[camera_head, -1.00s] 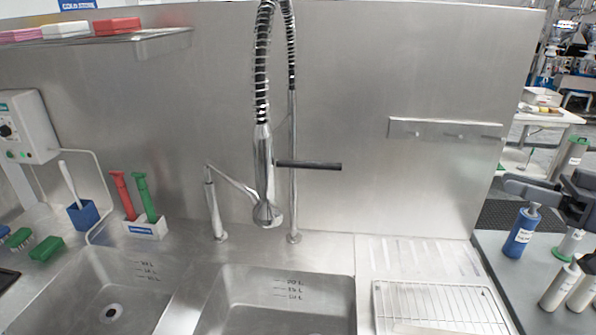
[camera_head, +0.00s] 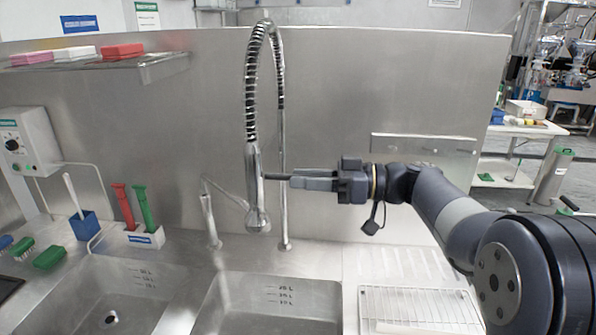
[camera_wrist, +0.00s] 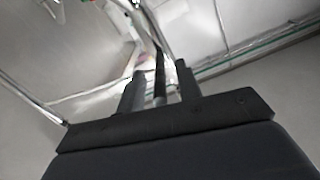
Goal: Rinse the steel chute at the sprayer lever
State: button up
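The sprayer (camera_head: 257,190) hangs from a coiled spring hose above the sinks. Its dark lever (camera_head: 276,177) sticks out to the right. My gripper (camera_head: 313,180) reaches in from the right, with its fingers alongside the lever's outer part. In the wrist view the lever (camera_wrist: 160,78) lies between the two fingers, with a gap on each side, so my gripper is open around it. I cannot make out a steel chute in any view, and none is in my gripper.
Two sinks stand below: the left basin (camera_head: 105,300) and the right basin (camera_head: 270,308). A wire rack (camera_head: 425,300) lies at the right. A brush holder (camera_head: 145,238) with red and green brushes stands at the left. The steel back panel (camera_head: 350,90) is close behind the sprayer.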

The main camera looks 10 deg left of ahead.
jog(key=shift+a, duration=0.75)
jog(key=shift+c, duration=0.4)
grip_shut()
